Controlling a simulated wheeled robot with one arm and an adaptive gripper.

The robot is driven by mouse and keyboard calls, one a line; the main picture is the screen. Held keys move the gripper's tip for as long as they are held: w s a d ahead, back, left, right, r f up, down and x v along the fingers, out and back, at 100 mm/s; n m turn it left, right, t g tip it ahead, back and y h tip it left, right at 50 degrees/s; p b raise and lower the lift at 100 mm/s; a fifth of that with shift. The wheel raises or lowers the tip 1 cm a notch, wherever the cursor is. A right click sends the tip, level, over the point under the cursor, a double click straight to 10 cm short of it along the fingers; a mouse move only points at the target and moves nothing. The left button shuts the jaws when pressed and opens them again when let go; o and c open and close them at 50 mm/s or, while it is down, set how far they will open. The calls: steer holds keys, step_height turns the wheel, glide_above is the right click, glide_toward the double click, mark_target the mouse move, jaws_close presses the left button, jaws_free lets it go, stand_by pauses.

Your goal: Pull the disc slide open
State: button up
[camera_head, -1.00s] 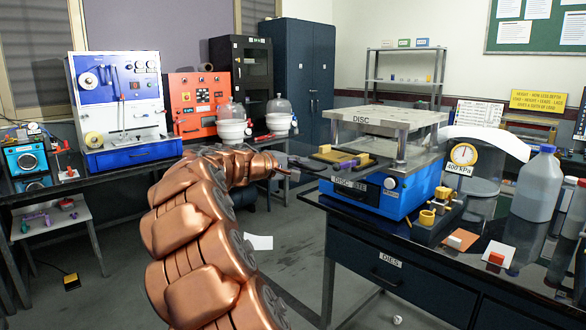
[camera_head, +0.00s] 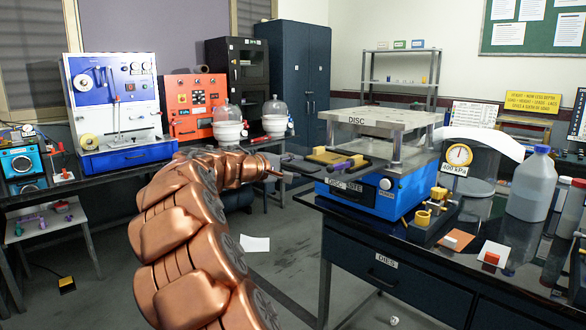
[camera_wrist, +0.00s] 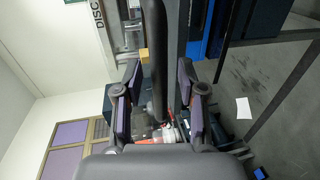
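The disc press (camera_head: 375,121) has a grey top plate marked DISC on posts, above a blue base (camera_head: 380,203). A dark slide with a yellow block (camera_head: 327,155) sits at the base's left front. My gripper (camera_head: 349,162) reaches in from the left at the slide, its purple-padded fingers beside the yellow block. In the wrist view my gripper (camera_wrist: 158,70) has its two fingers apart, with a long dark bar (camera_wrist: 156,45) between them. Gaps show on both sides of the bar. Whether this bar is the slide's handle is unclear.
The press stands on a dark bench with a drawer (camera_head: 385,278). A round gauge (camera_head: 459,156), small yellow fittings (camera_head: 424,216) and a grey bottle (camera_head: 532,185) are to its right. Open floor lies left of the bench. A blue-white machine (camera_head: 118,105) stands farther left.

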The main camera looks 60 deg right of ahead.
steer(key=v, duration=1.2)
stand_by(0.3)
stand_by(0.3)
steer(key=s+a+f+n+t+y+p, duration=0.1)
steer(key=s+a+f+y+p, duration=0.3)
steer(key=a, duration=1.2)
steer(key=s+a+f+n+t+y+p, duration=0.1)
steer(key=s+a+f+y+p, duration=0.3)
steer(key=a, duration=1.2)
steer(key=s+a+f+n+t+y+p, duration=0.1)
steer(key=s+a+f+y, duration=0.5)
steer(key=a, duration=1.1)
steer(key=s+f+n+p, duration=0.1)
steer(key=s+f+p, duration=0.1)
steer(key=s, duration=0.1)
steer(key=shift+t+y+p, duration=0.3)
steer(key=shift+p, duration=0.1)
steer(key=shift+s+d, duration=0.15)
